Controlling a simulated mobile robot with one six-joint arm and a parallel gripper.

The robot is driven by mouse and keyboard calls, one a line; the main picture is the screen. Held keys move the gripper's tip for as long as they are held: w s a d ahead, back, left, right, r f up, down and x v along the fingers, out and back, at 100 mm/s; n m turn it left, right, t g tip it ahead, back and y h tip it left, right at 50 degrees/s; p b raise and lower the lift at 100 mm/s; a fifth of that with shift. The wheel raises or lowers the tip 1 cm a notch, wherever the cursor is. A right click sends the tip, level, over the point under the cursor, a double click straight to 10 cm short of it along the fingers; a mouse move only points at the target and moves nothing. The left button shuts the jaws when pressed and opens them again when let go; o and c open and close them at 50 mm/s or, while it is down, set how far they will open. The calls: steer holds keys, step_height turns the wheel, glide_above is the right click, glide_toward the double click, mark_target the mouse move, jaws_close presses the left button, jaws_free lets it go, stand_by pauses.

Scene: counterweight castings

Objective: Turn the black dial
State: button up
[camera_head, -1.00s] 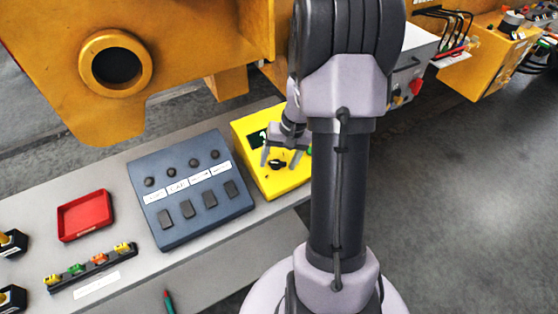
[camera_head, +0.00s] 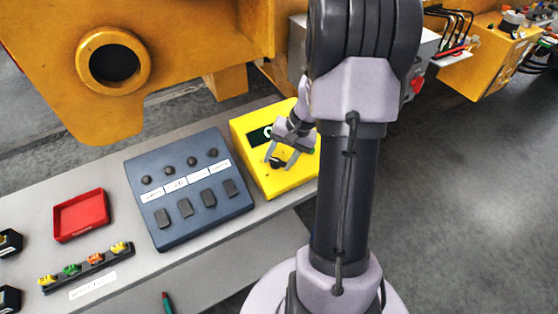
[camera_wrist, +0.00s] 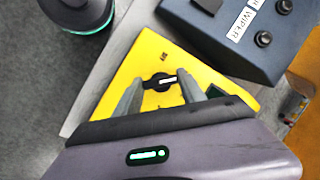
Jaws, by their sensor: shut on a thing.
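The black dial (camera_wrist: 160,81) sits on the sloped top of a yellow box (camera_wrist: 150,48). A white mark shows on its bar in the wrist view. In the head view the dial (camera_head: 277,163) is partly covered by my gripper (camera_head: 279,165). My gripper (camera_wrist: 160,77) is over the yellow box, with one finger at each end of the dial's bar, shut on it. A dark display (camera_head: 260,135) on the yellow box is partly hidden by my gripper.
A blue-grey panel (camera_head: 180,225) with black knobs and switches stands just left of the yellow box. A red tray (camera_head: 80,215) and a strip of coloured connectors (camera_head: 85,268) lie farther left. A large orange casting (camera_head: 180,40) hangs over the bench's back.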

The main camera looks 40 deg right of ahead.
steer(key=m+t+b, duration=0.1)
steer(key=m, duration=0.1)
steer(key=m+t+b, duration=0.1)
steer(key=m+b, duration=0.1)
steer(key=m, duration=0.1)
steer(key=shift+s+f+y+b, duration=0.2)
steer(key=shift+y+b, duration=0.1)
steer(key=shift+y, duration=0.1)
steer(key=shift+m+t+b, duration=0.7)
steer(key=shift+m+b, duration=0.3)
steer(key=shift+m, duration=0.6)
steer(key=shift+r, duration=0.1)
steer(key=o, duration=1.4)
steer(key=shift+c, duration=0.2)
steer(key=shift+r, duration=0.1)
steer(key=p+v, duration=0.6)
steer(key=v, duration=1.1)
steer(key=shift+s, duration=0.3)
